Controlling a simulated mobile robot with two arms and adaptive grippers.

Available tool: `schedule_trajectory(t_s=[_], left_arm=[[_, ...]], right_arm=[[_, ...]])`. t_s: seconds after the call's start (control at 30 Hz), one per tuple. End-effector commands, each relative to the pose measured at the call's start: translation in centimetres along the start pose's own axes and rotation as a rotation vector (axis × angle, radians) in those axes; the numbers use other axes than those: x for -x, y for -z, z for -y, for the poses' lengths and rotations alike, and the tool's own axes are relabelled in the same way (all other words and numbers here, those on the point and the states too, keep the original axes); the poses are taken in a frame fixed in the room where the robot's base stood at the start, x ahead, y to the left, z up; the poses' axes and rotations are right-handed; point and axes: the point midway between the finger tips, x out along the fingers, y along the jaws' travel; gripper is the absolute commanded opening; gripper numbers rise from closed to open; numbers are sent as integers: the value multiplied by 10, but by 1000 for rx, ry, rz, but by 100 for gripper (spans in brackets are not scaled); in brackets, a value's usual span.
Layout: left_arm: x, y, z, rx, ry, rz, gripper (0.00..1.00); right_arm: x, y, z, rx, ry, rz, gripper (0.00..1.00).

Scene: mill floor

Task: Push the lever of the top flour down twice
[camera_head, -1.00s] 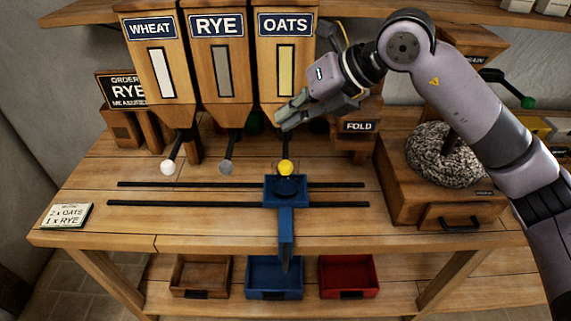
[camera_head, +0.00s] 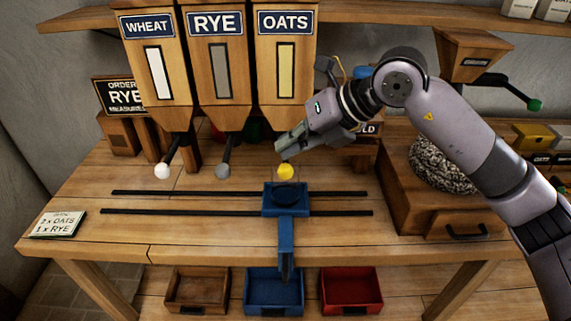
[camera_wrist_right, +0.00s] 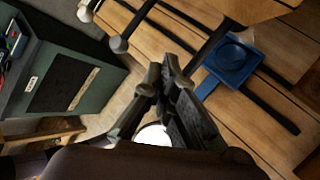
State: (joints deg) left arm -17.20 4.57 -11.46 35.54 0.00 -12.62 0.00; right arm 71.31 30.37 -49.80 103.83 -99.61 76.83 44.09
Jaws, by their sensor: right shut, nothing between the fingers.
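The oats dispenser (camera_head: 286,60) stands right of the rye dispenser (camera_head: 215,60) and the wheat dispenser (camera_head: 157,65). Its lever ends in a yellow knob (camera_head: 286,171). The rye lever has a grey knob (camera_head: 222,171) and the wheat lever a white knob (camera_head: 162,171). A card (camera_head: 57,224) at the bench's left reads 2 x OATS above 1 x RYE. My right gripper (camera_head: 281,147) is shut and empty, just above the yellow knob; contact cannot be told. In the right wrist view my fingers (camera_wrist_right: 170,75) are together, and the yellow knob is not visible. My left gripper is not in view.
A blue cup carriage (camera_head: 286,198) sits on dark rails below the oats lever. A wooden mill (camera_head: 405,190) with a round stone stands at right. A brown bin (camera_head: 197,288), blue bin (camera_head: 274,291) and red bin (camera_head: 350,289) sit below the bench.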

Motion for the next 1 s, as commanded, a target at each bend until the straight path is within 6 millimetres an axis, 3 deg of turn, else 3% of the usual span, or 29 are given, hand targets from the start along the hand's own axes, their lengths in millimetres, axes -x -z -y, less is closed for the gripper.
schedule_trajectory(t_s=[1.0], left_arm=[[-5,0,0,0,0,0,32]], right_arm=[[-3,2,2,0,0,0,0]])
